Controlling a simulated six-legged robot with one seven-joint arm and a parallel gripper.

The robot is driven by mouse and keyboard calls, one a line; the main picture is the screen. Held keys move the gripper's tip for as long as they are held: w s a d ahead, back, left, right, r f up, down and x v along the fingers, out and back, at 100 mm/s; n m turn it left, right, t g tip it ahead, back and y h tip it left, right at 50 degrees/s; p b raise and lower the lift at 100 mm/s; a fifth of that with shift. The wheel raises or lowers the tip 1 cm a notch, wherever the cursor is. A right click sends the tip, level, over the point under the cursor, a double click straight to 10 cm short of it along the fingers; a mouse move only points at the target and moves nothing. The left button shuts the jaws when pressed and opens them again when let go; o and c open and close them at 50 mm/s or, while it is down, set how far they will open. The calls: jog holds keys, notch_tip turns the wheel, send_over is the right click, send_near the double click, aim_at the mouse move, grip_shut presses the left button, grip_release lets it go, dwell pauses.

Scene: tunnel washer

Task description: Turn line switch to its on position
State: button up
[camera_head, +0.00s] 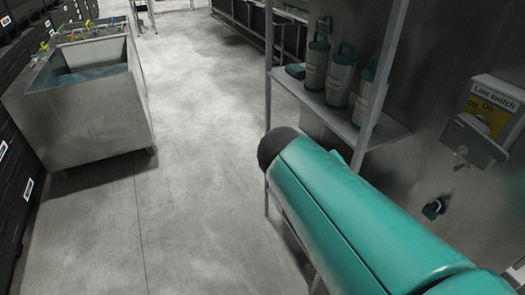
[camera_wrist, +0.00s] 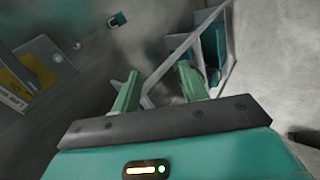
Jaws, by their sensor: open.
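The line switch (camera_head: 488,118) is on the metal wall at the right edge of the head view. In the head view my teal arm hides the gripper.
A teal padlock (camera_head: 434,208) hangs on the wall below the switch. A metal shelf (camera_head: 340,127) holding teal-capped canisters (camera_head: 341,80) stands left of the switch, beside my arm. A steel tub (camera_head: 95,125) stands at far left. The floor (camera_head: 195,150) between is clear.

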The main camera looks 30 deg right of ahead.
jog(key=shift+n+t+y, duration=0.4)
jog(key=shift+t+y, duration=0.4)
jog(key=shift+y, duration=0.1)
jog(key=a, duration=0.1)
jog(key=w+a, duration=0.1)
jog(key=a, duration=0.1)
jog(key=a+f, duration=0.1)
jog(key=shift+w+a, duration=0.2)
jog(key=shift+w, duration=0.15)
jog(key=shift+c, duration=0.2)
